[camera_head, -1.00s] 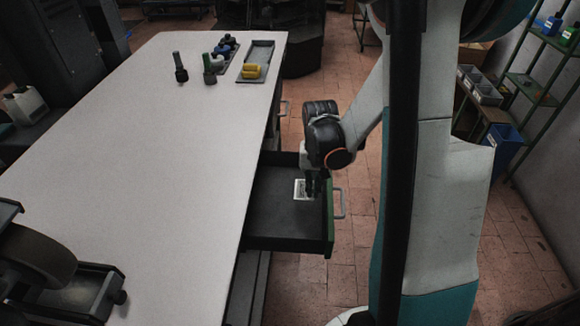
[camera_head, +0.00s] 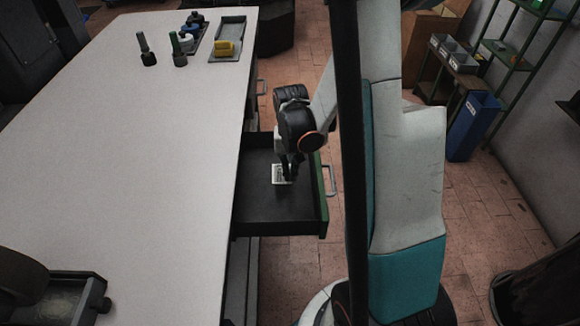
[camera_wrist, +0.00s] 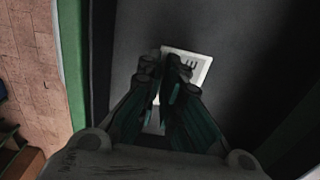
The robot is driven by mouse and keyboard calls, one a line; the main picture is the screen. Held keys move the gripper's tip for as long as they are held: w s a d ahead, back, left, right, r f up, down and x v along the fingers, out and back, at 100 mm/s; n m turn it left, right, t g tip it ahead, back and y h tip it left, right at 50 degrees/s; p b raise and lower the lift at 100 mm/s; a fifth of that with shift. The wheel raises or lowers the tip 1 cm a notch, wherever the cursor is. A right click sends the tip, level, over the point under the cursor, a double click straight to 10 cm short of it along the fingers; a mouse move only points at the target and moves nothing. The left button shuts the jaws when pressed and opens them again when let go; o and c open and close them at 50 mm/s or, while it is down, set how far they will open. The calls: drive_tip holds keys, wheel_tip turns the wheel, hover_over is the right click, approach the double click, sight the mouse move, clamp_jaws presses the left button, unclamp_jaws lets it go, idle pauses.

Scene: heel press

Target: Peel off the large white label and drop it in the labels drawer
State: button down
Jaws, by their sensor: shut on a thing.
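The white label (camera_head: 280,174) shows over the floor of the open drawer (camera_head: 258,212), with dark print on it. In the wrist view the label (camera_wrist: 200,66) sticks out beyond my fingertips, tilted a little. My gripper (camera_head: 289,172) points down inside the drawer's outline, and in the wrist view my gripper (camera_wrist: 168,75) has its fingers close together on the label's near part. The fingers hide some of the label. I cannot tell whether the label touches the drawer floor. The drawer looks otherwise empty, with a dark inside and a green front.
The long pale workbench (camera_head: 120,170) stands left of the drawer. A grey tray with a yellow object (camera_head: 226,48) and two upright dark tools (camera_head: 177,50) stand at its far end. The drawer handle (camera_head: 330,181) faces the tiled floor. A blue bin (camera_head: 472,125) stands at right.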

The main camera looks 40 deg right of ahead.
drive_tip(key=shift+f+b, duration=0.5)
drive_tip(key=shift+f, duration=0.55)
drive_tip(key=c, duration=1.7)
unclamp_jaws()
drive_tip(key=o, duration=0.5)
drive_tip(key=shift+r, duration=0.1)
drive_tip(key=shift+r+p, duration=2.35)
drive_tip(key=shift+r, duration=1.05)
